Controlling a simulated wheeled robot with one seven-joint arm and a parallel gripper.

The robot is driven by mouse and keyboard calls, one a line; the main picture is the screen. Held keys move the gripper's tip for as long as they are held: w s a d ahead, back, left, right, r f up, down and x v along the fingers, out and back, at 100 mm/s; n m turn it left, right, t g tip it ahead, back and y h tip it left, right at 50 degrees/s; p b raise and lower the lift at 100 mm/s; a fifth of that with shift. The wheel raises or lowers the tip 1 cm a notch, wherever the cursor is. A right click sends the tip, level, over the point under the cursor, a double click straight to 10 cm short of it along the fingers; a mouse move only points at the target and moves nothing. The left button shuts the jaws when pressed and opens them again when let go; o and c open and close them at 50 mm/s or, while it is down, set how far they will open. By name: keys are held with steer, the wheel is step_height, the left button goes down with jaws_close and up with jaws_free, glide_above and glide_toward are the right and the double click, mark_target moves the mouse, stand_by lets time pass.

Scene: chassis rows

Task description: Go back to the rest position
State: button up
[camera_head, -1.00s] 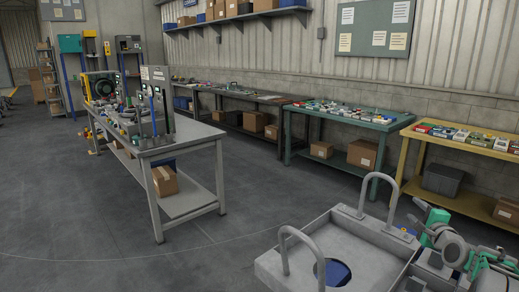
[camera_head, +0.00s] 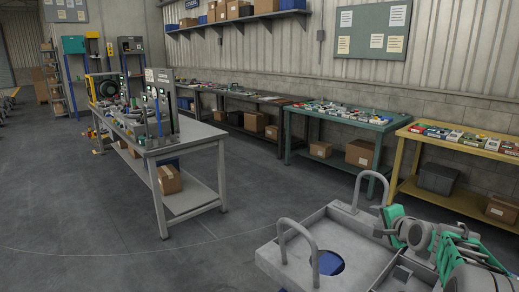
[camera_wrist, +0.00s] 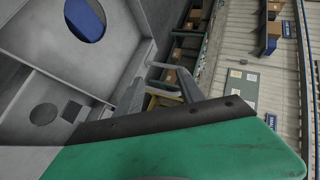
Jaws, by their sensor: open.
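My arm is folded at the lower right of the head view, over the right side of my own grey base deck. In that view I cannot make out the fingertips clearly. In the wrist view my gripper (camera_wrist: 165,125) shows as a large green finger with a dark pad across the bottom; the other finger is not clear. It is open, and nothing is seen held in it. The wrist view looks past the finger to my grey deck at the left and the wall and shelving at the right, turned on its side.
A grey workbench (camera_head: 186,151) with equipment stands at the left. A green table (camera_head: 340,132) and a yellow table (camera_head: 450,152) stand along the wall, both with small items on top. A notice board (camera_head: 372,32) hangs above. The floor (camera_head: 95,200) between is clear.

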steer(key=s+a+r+n+g+p, duration=0.1)
steer(key=s+a+n+g+p, duration=0.25)
steer(key=s+a, duration=0.5)
steer(key=s+a+r+n+g+p, duration=0.2)
steer(key=s+a+n, duration=0.3)
steer(key=s+a, duration=0.3)
steer(key=s+a+f+n+g+p, duration=0.1)
steer(key=s+a+n+g, duration=0.1)
steer(key=s, duration=0.6)
steer(key=s+a+f+n+g+p, duration=0.1)
steer(key=s+a+n+g, duration=0.1)
steer(key=s, duration=0.7)
steer(key=shift+a+f+n+p, duration=0.35)
steer(key=shift+a+n, duration=0.5)
steer(key=shift+n, duration=0.3)
